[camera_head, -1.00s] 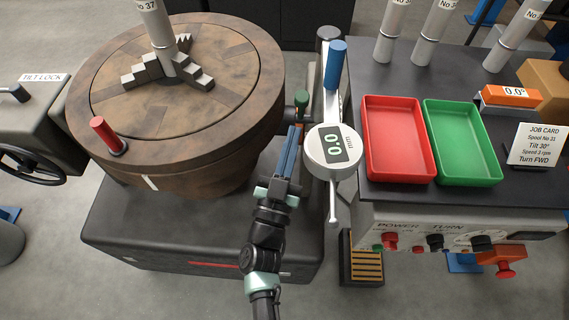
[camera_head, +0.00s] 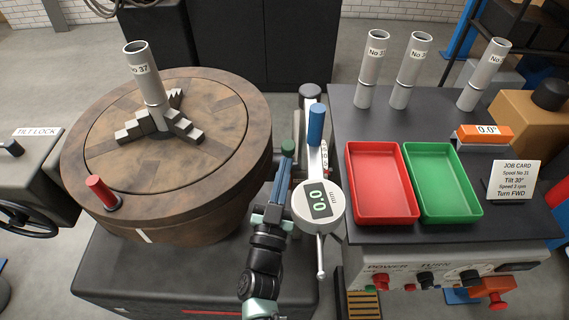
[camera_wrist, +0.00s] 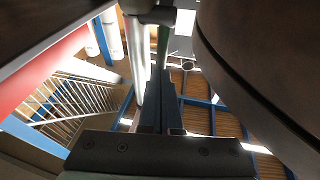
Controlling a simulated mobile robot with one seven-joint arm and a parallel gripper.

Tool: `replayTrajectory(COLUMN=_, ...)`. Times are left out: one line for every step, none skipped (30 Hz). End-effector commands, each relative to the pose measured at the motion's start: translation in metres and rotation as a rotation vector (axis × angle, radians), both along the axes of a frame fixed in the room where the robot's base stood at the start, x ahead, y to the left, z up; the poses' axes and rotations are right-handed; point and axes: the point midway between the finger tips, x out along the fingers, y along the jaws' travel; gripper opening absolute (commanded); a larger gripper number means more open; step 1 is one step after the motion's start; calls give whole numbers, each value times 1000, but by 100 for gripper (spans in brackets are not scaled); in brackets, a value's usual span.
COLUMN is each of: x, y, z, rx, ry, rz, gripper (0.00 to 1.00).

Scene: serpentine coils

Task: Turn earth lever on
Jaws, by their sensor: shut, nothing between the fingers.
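A green-knobbed lever (camera_head: 288,147) stands between the round wooden table and the dial gauge; I take it for the earth lever, though no label on it can be read. In the wrist view a green strip (camera_wrist: 163,48) shows just beyond the fingertips, probably the same lever. My gripper (camera_head: 282,166) is shut and empty, its blue fingers pointing up at the knob from just in front of it. Its dark fingers also show in the wrist view (camera_wrist: 158,78). Whether the tips touch the lever cannot be told. The lever's lower part is hidden.
The wooden table (camera_head: 225,195) is close on the left. Red (camera_head: 384,212) and green (camera_head: 442,209) trays lie on the right bench.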

Motion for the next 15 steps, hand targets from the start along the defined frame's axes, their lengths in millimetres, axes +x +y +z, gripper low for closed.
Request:
replayTrajectory(x=1, y=0, z=10, rx=0, ry=17, rz=0, gripper=0)
replayTrajectory(x=2, y=0, z=11, rx=0, ry=27, rz=0, gripper=0)
replayTrajectory(x=3, y=0, z=12, rx=0, ry=41, rz=-1, gripper=0)
replayTrajectory(x=3, y=-1, z=12, rx=0, ry=50, rz=-1, gripper=0)
replayTrajectory(x=4, y=-1, z=13, rx=0, ry=61, rz=-2, gripper=0)
replayTrajectory(x=4, y=-1, z=13, rx=0, ry=76, rz=-2, gripper=0)
replayTrajectory(x=5, y=-1, z=14, rx=0, ry=86, rz=-2, gripper=0)
replayTrajectory(x=6, y=0, z=14, rx=0, ry=96, rz=-1, gripper=0)
replayTrajectory(x=7, y=0, z=15, rx=0, ry=110, rz=-1, gripper=0)
replayTrajectory(x=7, y=0, z=16, rx=1, ry=119, rz=-1, gripper=0)
replayTrajectory(x=8, y=0, z=16, rx=1, ry=129, rz=-1, gripper=0)
replayTrajectory(x=9, y=0, z=16, rx=1, ry=143, rz=-1, gripper=0)
replayTrajectory(x=10, y=0, z=17, rx=1, ry=151, rz=-2, gripper=0)
replayTrajectory(x=10, y=0, z=17, rx=1, ry=159, rz=-2, gripper=0)
replayTrajectory(x=11, y=-1, z=16, rx=0, ry=169, rz=-1, gripper=0)
